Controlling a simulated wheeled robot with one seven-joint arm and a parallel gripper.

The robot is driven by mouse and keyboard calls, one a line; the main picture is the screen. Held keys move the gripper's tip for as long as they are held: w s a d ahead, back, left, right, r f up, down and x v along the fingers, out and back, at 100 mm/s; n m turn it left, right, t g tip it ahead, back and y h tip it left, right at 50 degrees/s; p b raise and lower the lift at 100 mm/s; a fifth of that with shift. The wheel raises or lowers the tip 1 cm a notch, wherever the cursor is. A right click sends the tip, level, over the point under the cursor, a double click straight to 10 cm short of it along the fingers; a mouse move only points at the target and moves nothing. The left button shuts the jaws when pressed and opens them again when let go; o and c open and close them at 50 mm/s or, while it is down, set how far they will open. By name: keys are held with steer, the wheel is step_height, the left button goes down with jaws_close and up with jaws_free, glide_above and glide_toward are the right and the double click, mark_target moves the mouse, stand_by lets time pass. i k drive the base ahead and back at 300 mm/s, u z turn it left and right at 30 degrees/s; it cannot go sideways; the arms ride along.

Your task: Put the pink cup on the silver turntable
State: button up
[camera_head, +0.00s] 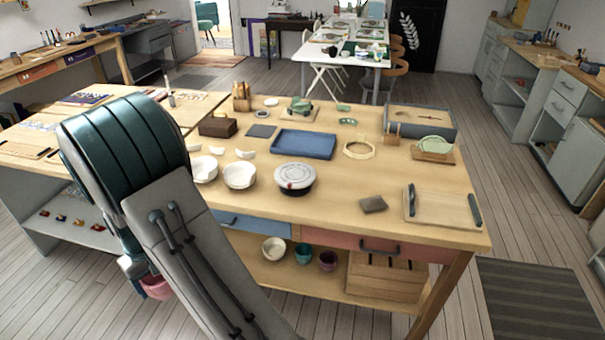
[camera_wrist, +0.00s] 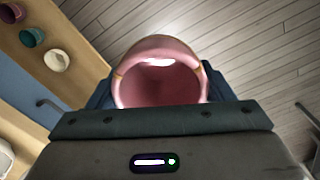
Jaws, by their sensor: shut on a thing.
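The pink cup (camera_wrist: 160,88) is between the dark jaws of my gripper (camera_wrist: 159,92) in the wrist view, its open mouth facing the camera. A gold seam shows on its rim. In the head view the pink cup (camera_head: 157,289) shows low at the left, below the tabletop level and partly hidden by my arm. My gripper (camera_head: 136,272) is shut on it and mostly hidden. The silver turntable (camera_head: 295,175) is a round disc with a dark, red-marked side, standing on the wooden table, with nothing on top.
White bowls (camera_head: 239,176) stand left of the turntable on the wooden table (camera_head: 335,205). A blue tray (camera_head: 304,145) lies behind it, and a grey pad (camera_head: 373,204) lies to its right. The lower shelf holds a teal cup (camera_head: 303,254) and a purple cup (camera_head: 327,260). Floor lies under the held cup.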

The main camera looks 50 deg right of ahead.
mark_target(296, 173)
steer(key=z, duration=1.25)
